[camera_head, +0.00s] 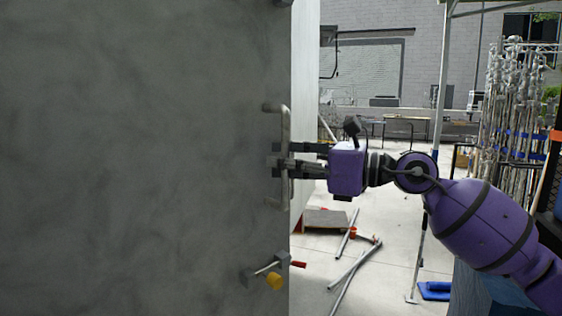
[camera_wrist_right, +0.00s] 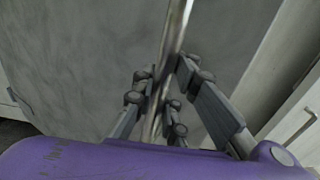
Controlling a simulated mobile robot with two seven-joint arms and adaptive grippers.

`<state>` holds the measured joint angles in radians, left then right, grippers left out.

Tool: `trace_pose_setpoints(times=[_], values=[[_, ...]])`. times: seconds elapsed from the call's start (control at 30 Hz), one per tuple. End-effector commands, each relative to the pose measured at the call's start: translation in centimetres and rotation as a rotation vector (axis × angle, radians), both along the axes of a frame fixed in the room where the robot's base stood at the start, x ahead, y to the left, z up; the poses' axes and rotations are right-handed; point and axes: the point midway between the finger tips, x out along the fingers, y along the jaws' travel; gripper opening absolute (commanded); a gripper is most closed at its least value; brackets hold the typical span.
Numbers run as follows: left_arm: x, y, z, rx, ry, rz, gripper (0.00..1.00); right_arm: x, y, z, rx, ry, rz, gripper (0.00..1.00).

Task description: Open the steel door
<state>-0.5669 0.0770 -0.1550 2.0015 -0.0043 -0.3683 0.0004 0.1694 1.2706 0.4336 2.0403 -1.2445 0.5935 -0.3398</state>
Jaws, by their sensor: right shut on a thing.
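The steel door (camera_head: 140,150) is a large grey panel that fills the left half of the head view. Its vertical bar handle (camera_head: 285,125) is near the door's right edge. My right gripper (camera_head: 283,160) reaches in from the right and is shut around the middle of the handle. In the right wrist view, the handle (camera_wrist_right: 176,35) passes between the fingers of the right gripper (camera_wrist_right: 160,97), with the grey door surface (camera_wrist_right: 80,50) behind it. My left gripper is not in view.
A latch with a yellow knob (camera_head: 275,282) sits low on the door. A pale wall edge (camera_head: 305,90) stands just right of the door. Metal poles (camera_head: 352,265) lie on the light floor at the right. A rack of stands (camera_head: 510,110) is at the far right.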

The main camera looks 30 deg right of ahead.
Motion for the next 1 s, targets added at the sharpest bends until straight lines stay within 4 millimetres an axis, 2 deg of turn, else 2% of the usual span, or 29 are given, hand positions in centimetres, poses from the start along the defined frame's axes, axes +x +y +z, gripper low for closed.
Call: trace_pose_setpoints(times=[0.63,0.8,1.0], values=[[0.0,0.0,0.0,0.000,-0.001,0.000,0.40,-5.8,-0.7,0.1,0.000,-0.004,-0.002,0.00],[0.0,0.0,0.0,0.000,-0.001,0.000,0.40,-6.5,-0.7,0.1,-0.001,-0.005,-0.003,0.00],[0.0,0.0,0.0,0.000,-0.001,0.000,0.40,-6.5,-0.7,0.2,-0.001,-0.005,-0.003,0.00]])
